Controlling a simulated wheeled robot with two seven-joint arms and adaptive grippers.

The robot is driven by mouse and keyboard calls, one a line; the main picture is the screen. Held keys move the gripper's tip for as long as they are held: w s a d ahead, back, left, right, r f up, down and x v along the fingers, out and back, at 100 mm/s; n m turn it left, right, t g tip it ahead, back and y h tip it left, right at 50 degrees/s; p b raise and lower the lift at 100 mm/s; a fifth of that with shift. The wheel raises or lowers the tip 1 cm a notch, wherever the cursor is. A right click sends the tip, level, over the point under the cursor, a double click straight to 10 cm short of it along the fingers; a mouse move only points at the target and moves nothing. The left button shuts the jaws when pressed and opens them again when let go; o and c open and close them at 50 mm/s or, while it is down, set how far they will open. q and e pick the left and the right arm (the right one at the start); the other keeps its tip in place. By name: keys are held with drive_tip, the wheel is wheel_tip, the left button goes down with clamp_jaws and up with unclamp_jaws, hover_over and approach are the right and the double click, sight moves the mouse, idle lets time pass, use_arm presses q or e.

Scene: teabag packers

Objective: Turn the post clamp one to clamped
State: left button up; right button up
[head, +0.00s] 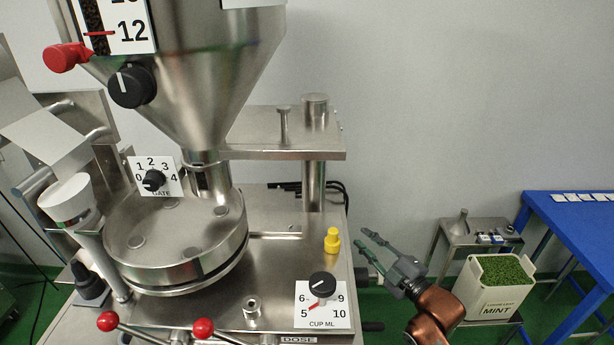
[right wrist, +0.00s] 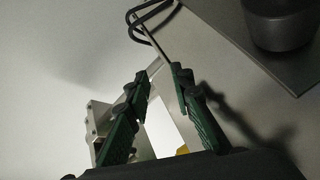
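A steel post (head: 314,183) rises behind the machine's deck and carries a flat steel bracket (head: 262,143). A small steel pin with a flat head (head: 283,123) stands on the bracket beside the post's top. Dark slim parts (head: 287,186) lie by the post's foot; I cannot tell which part is post clamp one or how it is set. My right gripper (head: 361,238) is to the right of the post and lower in the picture, just right of the yellow knob (head: 332,241). In the right wrist view its fingers (right wrist: 158,75) are apart with nothing between them. My left gripper is not in view.
A steel hopper (head: 215,85) stands over a round drum (head: 175,240) at left. A dose dial (head: 322,286) and red-balled levers (head: 203,328) sit at the front. A mint bin (head: 494,286) and blue table (head: 575,225) stand at right. Black cable loops (right wrist: 140,22) show in the wrist view.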

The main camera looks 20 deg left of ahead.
drive_tip(key=s+a+r+n+g+y+p, duration=0.1)
drive_tip(key=s+a+r+n+y+p, duration=0.3)
drive_tip(key=r, duration=0.8)
drive_tip(key=s+a+r+n+g+y+p, duration=0.15)
drive_tip(key=a+r+n, duration=0.4)
drive_tip(key=r, duration=0.65)
use_arm(q)
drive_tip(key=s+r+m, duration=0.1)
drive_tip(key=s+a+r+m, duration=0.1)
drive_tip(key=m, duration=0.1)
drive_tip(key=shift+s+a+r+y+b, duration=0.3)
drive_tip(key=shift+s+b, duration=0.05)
drive_tip(key=shift+b, duration=0.05)
use_arm(e)
drive_tip(key=f+x, duration=0.1)
drive_tip(key=x, duration=0.7)
drive_tip(key=shift+w+h, duration=0.35)
drive_tip(key=shift+w, duration=0.05)
drive_tip(key=shift+c, duration=0.6)
clamp_jaws()
